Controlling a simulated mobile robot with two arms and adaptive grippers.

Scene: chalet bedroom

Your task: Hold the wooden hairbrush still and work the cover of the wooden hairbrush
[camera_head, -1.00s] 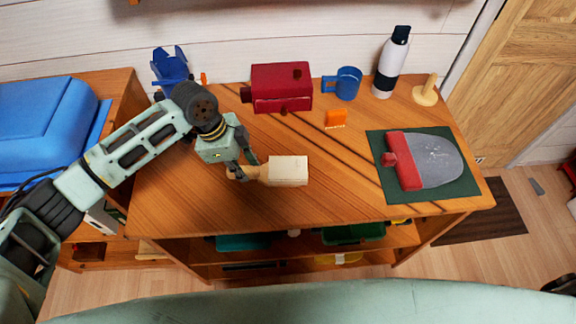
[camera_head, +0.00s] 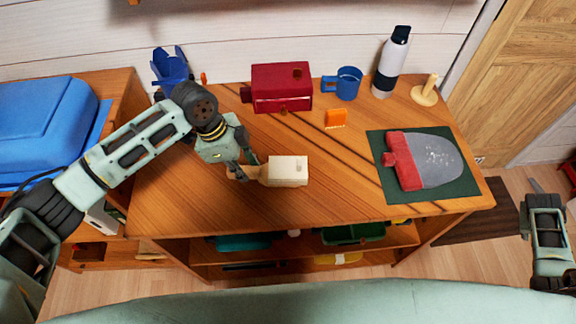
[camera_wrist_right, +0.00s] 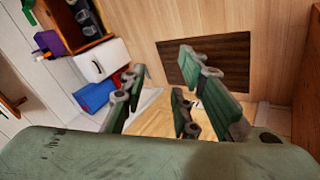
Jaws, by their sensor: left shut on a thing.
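The wooden hairbrush (camera_head: 287,171) lies on the wooden desk, its pale block-like end to the right and its handle to the left. My left gripper (camera_head: 246,172) is shut on the handle. I cannot make out a separate cover on the hairbrush. My right arm shows at the right edge of the head view, beyond the desk's right end. In the right wrist view my right gripper (camera_wrist_right: 160,90) has its fingers spread apart with nothing between them; the hairbrush is not in that view.
On the desk (camera_head: 200,205) stand a red box (camera_head: 282,86), a blue mug (camera_head: 347,83), a bottle (camera_head: 391,65), a wooden peg stand (camera_head: 426,92) and an orange comb-like thing (camera_head: 335,118). A red-and-grey dustpan-like thing (camera_head: 436,163) lies on a green mat (camera_head: 464,187).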

